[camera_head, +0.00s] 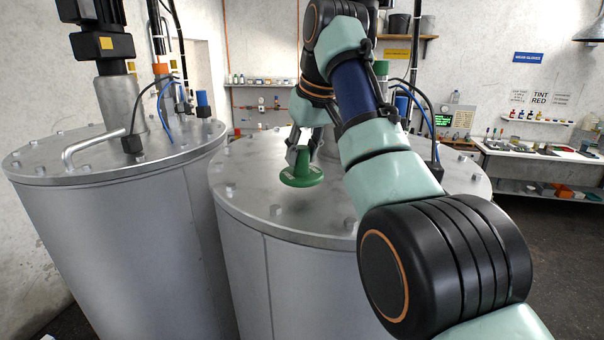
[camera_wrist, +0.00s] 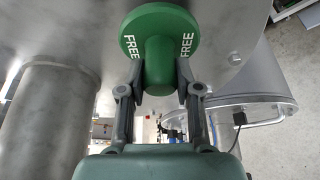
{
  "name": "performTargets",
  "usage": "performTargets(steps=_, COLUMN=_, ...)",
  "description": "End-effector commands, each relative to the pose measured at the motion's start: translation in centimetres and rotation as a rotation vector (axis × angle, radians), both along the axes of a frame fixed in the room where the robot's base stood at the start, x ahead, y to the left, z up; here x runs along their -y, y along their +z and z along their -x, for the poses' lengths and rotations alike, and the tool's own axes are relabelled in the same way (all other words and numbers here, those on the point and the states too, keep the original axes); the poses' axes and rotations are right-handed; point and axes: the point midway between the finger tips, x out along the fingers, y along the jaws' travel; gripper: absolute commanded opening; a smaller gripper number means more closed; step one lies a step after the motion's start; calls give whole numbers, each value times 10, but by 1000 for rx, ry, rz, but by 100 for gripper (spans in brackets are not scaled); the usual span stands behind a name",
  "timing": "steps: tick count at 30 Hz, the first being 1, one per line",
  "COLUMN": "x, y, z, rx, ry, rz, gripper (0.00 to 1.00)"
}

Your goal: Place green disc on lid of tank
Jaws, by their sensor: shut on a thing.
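The green disc (camera_head: 302,175) has a round flange and a narrower green stem. In the wrist view the disc (camera_wrist: 158,22) carries the word "FREE" twice in white. My gripper (camera_head: 302,156) is shut on the disc's stem, with one finger on each side in the wrist view (camera_wrist: 160,80). The disc is over the metal lid of the right tank (camera_head: 250,200), towards its front left. A dark shadow lies just below it, and I cannot tell whether it touches the lid. My arm hides the lid's right part.
A second tank (camera_head: 110,165) with a motor, pipe and cables stands at the left. Bolts ring both lids. Behind my arm, a green-topped column and cables rise from the right lid. A workbench (camera_head: 545,150) stands at the far right. The front left of the lid is clear.

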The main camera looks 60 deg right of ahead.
Motion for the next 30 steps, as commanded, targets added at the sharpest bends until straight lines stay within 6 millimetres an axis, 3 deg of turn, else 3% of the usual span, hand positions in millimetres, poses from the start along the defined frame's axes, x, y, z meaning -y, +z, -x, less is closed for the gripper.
performTargets(steps=1, x=1, y=-19, z=-1, rx=-1, ry=0, rz=-1, gripper=0)
performTargets(steps=3, x=0, y=-25, z=0, rx=-1, ry=0, rz=-1, gripper=0)
performTargets(steps=14, x=0, y=-27, z=0, rx=-1, ry=0, rz=-1, gripper=0)
performTargets(steps=15, x=0, y=-27, z=0, rx=-1, ry=-1, rz=-1, gripper=36)
performTargets(steps=19, x=0, y=-26, z=0, rx=-1, ry=0, rz=-2, gripper=58)
performTargets(steps=30, x=-1, y=-18, z=1, rx=0, ry=0, rz=0, gripper=58)
